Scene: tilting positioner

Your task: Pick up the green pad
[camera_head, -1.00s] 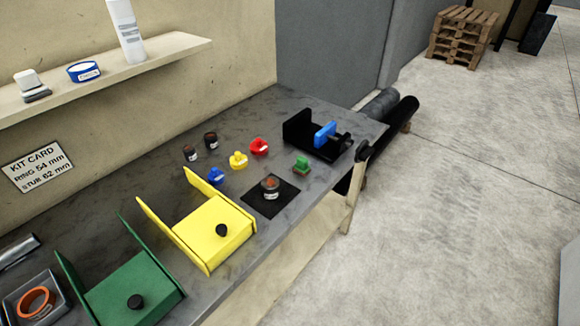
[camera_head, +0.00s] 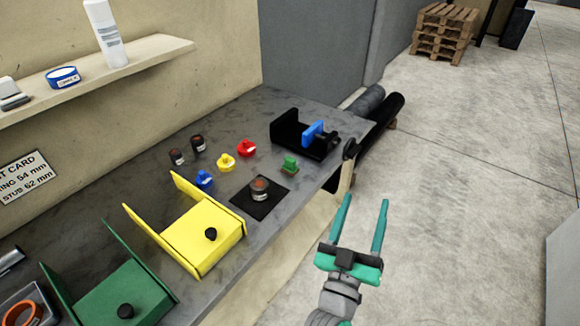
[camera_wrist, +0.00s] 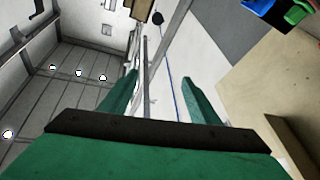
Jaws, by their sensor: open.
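The green pad (camera_head: 290,164) is a small green piece on the grey bench, standing on a reddish-brown base, right of the black mat and in front of the black fixture. My gripper (camera_head: 365,202) has teal fingers spread wide with nothing between them. It is over the floor side, to the right of the bench's front edge and apart from the pad. The wrist view also shows my gripper (camera_wrist: 160,78) open and empty; I cannot make out the pad there for certain.
A black fixture with a blue plate (camera_head: 313,133) stands behind the pad. Red (camera_head: 246,148), yellow (camera_head: 225,161) and blue (camera_head: 204,180) pieces lie to the left. A dark jar (camera_head: 260,187) stands on the black mat (camera_head: 243,204). A yellow fixture (camera_head: 195,240) is nearer.

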